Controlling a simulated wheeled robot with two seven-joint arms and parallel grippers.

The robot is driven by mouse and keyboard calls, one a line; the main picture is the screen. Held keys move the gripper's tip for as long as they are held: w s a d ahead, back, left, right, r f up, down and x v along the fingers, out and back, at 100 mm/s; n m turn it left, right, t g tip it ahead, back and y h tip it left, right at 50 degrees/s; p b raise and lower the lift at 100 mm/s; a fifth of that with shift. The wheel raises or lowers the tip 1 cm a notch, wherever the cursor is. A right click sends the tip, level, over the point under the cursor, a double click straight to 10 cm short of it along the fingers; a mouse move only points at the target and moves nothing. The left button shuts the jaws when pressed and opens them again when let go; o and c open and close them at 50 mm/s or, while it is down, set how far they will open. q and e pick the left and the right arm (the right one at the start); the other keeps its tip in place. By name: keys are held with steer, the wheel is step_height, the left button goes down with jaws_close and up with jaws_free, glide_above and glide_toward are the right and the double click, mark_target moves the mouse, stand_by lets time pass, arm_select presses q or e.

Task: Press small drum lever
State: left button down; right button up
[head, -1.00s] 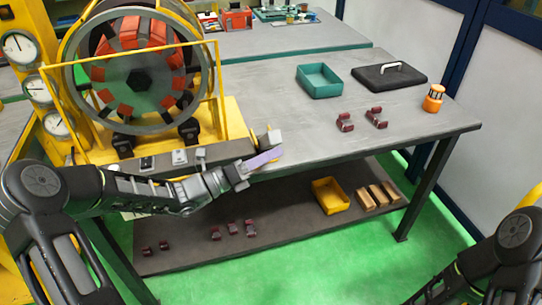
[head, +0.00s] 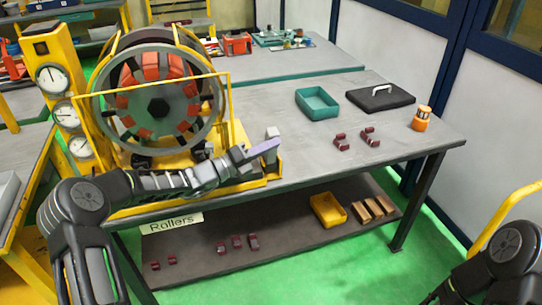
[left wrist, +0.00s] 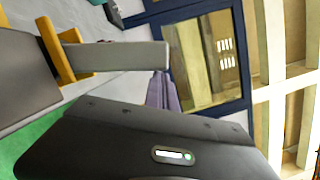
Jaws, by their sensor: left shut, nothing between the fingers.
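The drum (head: 157,85) with red blocks and a grey ring stands in a yellow frame at the left end of the bench. A grey lever (head: 272,132) on a yellow mount rises at the front right corner of its base. In the left wrist view the lever shows as a long grey bar (left wrist: 120,56). My left gripper (head: 264,149) is shut and empty, its purple fingers in front of the lever's mount and hiding part of it. The fingers also show in the left wrist view (left wrist: 164,92), beside the bar's end; I cannot tell if they touch.
The grey bench (head: 235,95) carries a teal tray (head: 317,101), a black case (head: 380,97), dark red parts (head: 370,136) and an orange lantern-like object (head: 422,118). Gauges (head: 50,77) stand left of the drum. A yellow bin (head: 327,210) sits on the lower shelf.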

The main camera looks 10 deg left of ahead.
mark_target(267, 133)
arm_select(q)
steer(key=shift+w+a+r, duration=0.35)
steer(key=shift+w, duration=0.25)
steer(key=shift+w+a+r, duration=0.3)
steer(key=shift+w, duration=0.3)
steer(key=shift+w+a+r, duration=0.1)
steer(key=shift+w+a, duration=0.25)
steer(key=shift+w, duration=0.15)
steer(key=shift+w+a+r, duration=0.15)
steer(key=shift+a+r, duration=0.05)
